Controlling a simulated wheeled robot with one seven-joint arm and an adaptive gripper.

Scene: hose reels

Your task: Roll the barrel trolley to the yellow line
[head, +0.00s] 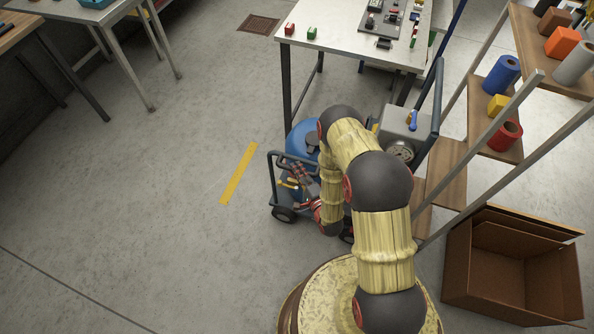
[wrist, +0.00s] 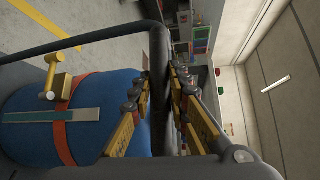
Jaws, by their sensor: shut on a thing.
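The barrel trolley has a dark tube frame (head: 272,181), small dark wheels and a blue barrel (head: 302,137). It stands in front of the white table, left of my arm. In the wrist view the blue barrel (wrist: 100,98) shows a red strap and a yellow fitting. My gripper (wrist: 166,80) is shut on the trolley's dark handle bar (wrist: 155,50), with yellow fingers on both sides of it. My arm hides part of the trolley in the head view. The yellow line (head: 239,173) lies on the floor left of the trolley, with bare floor between them.
A grey unit (head: 405,122) with a dark tube handle stands close right of the barrel. The white table (head: 340,35) is behind. A wooden shelf rack (head: 450,158) and an open brown box (head: 510,265) stand at right. The floor at left is clear.

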